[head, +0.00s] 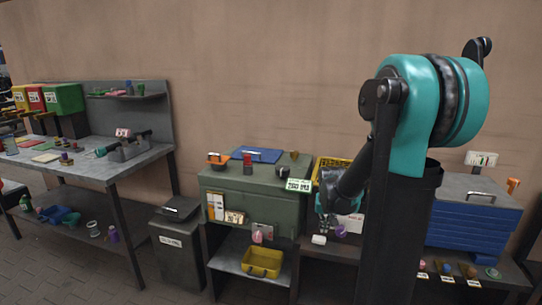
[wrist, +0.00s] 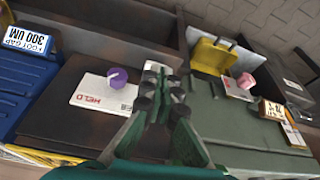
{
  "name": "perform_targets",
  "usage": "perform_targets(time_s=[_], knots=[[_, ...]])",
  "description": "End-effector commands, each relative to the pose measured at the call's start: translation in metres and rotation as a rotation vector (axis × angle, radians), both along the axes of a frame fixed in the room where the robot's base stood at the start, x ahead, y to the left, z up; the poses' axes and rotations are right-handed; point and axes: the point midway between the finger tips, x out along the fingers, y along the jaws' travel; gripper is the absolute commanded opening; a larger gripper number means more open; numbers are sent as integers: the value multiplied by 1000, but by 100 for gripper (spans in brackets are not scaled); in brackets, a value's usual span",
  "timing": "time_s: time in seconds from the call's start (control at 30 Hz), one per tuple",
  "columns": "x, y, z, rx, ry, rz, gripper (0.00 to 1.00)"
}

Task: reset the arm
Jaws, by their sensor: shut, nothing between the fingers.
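My gripper (head: 323,221) hangs to the right of the green cabinet (head: 247,207) in the head view, with the rest of my arm rising at the right. In the wrist view my gripper (wrist: 161,92) is shut, with its fingertips together and nothing between them. A white card marked HELD (wrist: 92,93) lies on a dark surface left of the fingers. A purple knob-like thing (wrist: 117,77) sits on the card's upper edge. They do not appear to touch the gripper.
A yellow bin (wrist: 212,56) and a pink thing (wrist: 246,81) show beyond the fingers. The green cabinet carries tools and a blue tray (head: 256,155). A yellow crate (head: 331,165) stands right of it, blue drawers (head: 470,222) farther right. A workbench (head: 85,160) stands left.

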Motion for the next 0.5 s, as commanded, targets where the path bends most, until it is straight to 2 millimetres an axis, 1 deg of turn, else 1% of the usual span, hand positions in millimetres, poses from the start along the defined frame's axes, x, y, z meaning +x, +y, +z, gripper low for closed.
perform_targets(time_s=[0.03, 0.17, 0.3, 0.4, 0.5], knots=[[-21, 2, 2, 0, -4, 17, 0], [-69, 7, 3, -2, -16, 61, 0], [-121, 13, -2, -3, -29, 109, 0], [-154, 16, -9, -4, -39, 141, 0], [-181, 19, -17, -7, -46, 167, 0]])
